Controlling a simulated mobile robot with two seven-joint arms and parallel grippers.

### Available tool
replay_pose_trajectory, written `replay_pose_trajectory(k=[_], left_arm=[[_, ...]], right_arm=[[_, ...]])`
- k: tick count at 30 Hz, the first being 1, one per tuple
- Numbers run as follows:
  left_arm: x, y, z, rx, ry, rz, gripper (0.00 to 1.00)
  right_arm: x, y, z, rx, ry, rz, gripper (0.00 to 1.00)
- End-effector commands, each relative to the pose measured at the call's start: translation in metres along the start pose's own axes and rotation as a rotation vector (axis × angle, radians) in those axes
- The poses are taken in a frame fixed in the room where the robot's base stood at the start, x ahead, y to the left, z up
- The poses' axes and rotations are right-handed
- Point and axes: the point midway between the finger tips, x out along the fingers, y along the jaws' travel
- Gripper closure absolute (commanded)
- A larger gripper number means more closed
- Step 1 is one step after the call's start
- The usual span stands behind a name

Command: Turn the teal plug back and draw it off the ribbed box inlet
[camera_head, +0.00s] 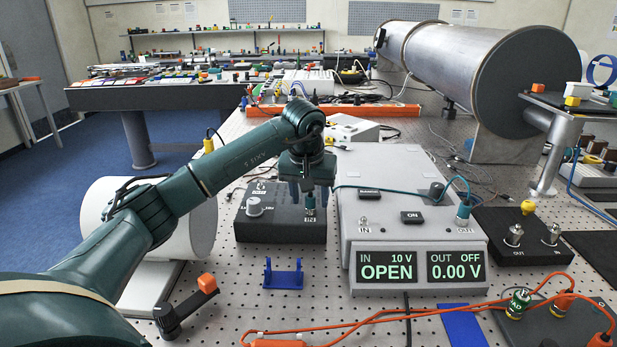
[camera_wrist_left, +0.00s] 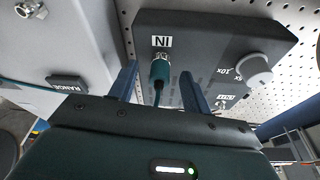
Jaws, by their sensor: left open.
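The black box (camera_head: 262,226) stands on the perforated table, left of the grey meter. The teal plug (camera_head: 310,203) sits on its inlet marked IN; in the left wrist view the plug (camera_wrist_left: 160,70) shows on the metal socket (camera_wrist_left: 161,55), with its cable running down toward me. My left gripper (camera_head: 308,190) is open above the inlet. In the left wrist view its two blue fingers (camera_wrist_left: 160,88) stand on either side of the plug, with gaps to both sides. I cannot tell whether the fingertips reach the plug's depth. My right gripper is in neither view.
The grey meter (camera_head: 415,228) reads IN OPEN and OUT OFF 0.00 V. A second teal plug (camera_head: 464,209) is on its OUT socket, with a teal cable. A blue bracket (camera_head: 283,275) stands in front of the black box. Orange leads (camera_head: 380,318) lie at the front.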

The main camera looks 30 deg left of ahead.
Motion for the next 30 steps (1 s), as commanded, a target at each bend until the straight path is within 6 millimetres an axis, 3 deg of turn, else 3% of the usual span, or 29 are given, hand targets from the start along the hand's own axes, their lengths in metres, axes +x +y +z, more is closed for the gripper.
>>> replay_pose_trajectory(k=[6,15,30], left_arm=[[0.016,0.001,0.000,0.001,0.000,0.001,0.52],[0.018,0.000,0.000,0.001,0.000,0.001,0.52],[0.018,0.000,0.000,0.001,0.001,0.001,0.92]], right_arm=[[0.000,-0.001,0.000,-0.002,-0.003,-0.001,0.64],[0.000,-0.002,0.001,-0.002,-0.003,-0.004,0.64],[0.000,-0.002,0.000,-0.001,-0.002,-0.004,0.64]])
